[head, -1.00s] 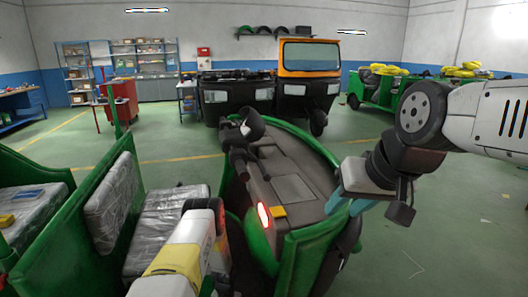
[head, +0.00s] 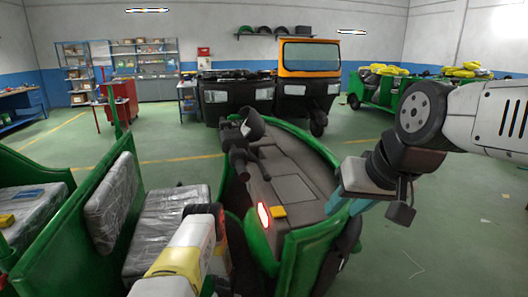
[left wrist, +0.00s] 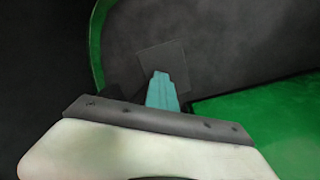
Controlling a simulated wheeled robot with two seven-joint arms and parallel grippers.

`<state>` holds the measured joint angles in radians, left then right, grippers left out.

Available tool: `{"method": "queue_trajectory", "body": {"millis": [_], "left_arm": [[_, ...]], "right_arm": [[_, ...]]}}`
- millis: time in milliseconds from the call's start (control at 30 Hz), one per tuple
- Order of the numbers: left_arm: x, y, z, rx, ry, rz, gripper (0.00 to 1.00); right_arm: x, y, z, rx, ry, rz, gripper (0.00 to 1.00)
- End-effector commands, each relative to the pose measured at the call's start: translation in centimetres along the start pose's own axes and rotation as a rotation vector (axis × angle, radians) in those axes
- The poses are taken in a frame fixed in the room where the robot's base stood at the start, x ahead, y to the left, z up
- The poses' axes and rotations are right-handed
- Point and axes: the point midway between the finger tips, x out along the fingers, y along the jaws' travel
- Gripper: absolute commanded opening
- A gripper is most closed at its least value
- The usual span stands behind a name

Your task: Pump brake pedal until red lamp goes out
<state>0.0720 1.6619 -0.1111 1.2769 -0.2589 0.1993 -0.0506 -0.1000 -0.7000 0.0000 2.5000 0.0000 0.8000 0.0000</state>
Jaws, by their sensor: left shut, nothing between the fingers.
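In the left wrist view my left gripper's teal fingers (left wrist: 162,92) are shut and empty. They overlap the lower part of a dark square plate (left wrist: 165,60), perhaps the brake pedal; contact cannot be told. My right gripper (head: 338,205) hangs at the rickshaw's right edge, its fingertips partly hidden.
A handlebar (head: 240,150) rises by the dash. Plastic-wrapped seats (head: 165,220) and green body panels (head: 75,235) lie left. In the left wrist view, green bodywork (left wrist: 245,110) borders the fingers on the right.

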Motion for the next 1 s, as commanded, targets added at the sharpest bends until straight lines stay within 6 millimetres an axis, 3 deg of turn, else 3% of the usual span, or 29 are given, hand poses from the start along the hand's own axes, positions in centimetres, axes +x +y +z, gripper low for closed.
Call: {"method": "queue_trajectory", "body": {"millis": [667,1000], "left_arm": [[1.0,0.63,-0.17,0.002,0.005,0.007,0.0],[0.4,0.63,-0.25,0.003,0.005,0.007,0.0]], "right_arm": [[0.0,0.0,0.0,0.0,0.0,0.0,0.36],[0.0,0.0,0.0,0.0,0.0,0.0,0.36]]}}
